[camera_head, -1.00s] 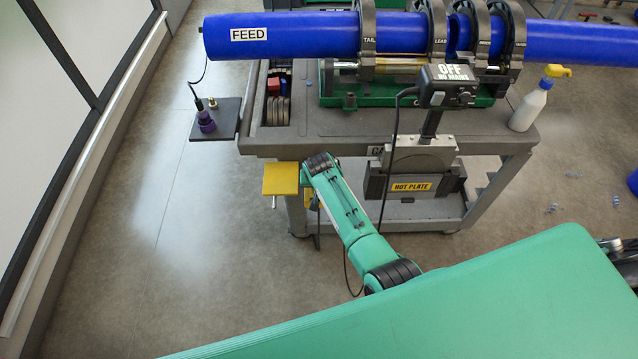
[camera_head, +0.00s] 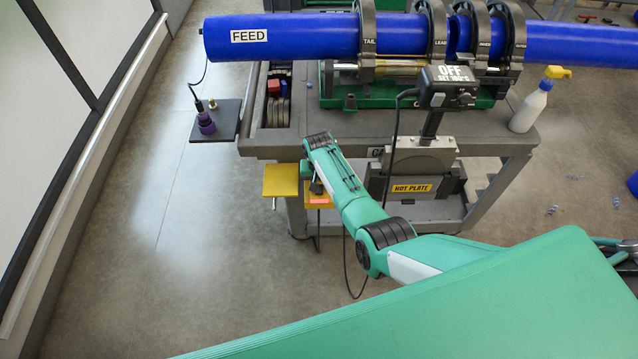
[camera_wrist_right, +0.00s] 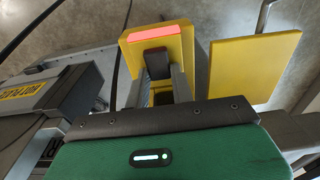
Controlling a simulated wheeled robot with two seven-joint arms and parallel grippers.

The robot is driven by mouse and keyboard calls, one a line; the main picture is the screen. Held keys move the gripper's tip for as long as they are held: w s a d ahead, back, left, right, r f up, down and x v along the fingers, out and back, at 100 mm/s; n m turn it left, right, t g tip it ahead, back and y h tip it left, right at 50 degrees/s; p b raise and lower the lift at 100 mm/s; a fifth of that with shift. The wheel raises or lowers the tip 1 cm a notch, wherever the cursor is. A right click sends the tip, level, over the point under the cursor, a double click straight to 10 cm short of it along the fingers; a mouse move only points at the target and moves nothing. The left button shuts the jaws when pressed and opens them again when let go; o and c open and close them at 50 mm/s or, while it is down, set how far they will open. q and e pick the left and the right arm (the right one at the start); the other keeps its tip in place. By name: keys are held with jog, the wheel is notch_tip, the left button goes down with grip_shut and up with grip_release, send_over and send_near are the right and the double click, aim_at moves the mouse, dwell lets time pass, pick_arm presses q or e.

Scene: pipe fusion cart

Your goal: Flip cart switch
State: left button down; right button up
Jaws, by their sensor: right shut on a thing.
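The cart switch is a yellow box (camera_head: 326,201) with a red-pink strip, on the cart's near side below its left corner. In the right wrist view the box (camera_wrist_right: 188,48) shows a dark lever (camera_wrist_right: 157,64) at its middle. My right gripper (camera_wrist_right: 158,84) has its grey fingers on either side of the lever's base and is shut on it; the exact contact is partly hidden. In the head view the right gripper (camera_head: 317,186) is small and mostly covered by my green arm. My left gripper is not in view.
A flat yellow plate (camera_head: 281,181) sits left of the box, also in the wrist view (camera_wrist_right: 254,66). The hot plate unit (camera_head: 411,187) hangs to the right. A dark cable drops near the box. Blue pipe (camera_head: 290,38) lies clamped above. The floor at left is clear.

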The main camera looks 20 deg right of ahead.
jog(key=o, duration=1)
jog(key=r, duration=0.4)
jog(key=r+b, duration=0.1)
jog(key=r, duration=0.8)
jog(key=shift+s+a+r, duration=0.15)
jog(key=shift+s+r, duration=0.2)
jog(key=shift+s, duration=0.05)
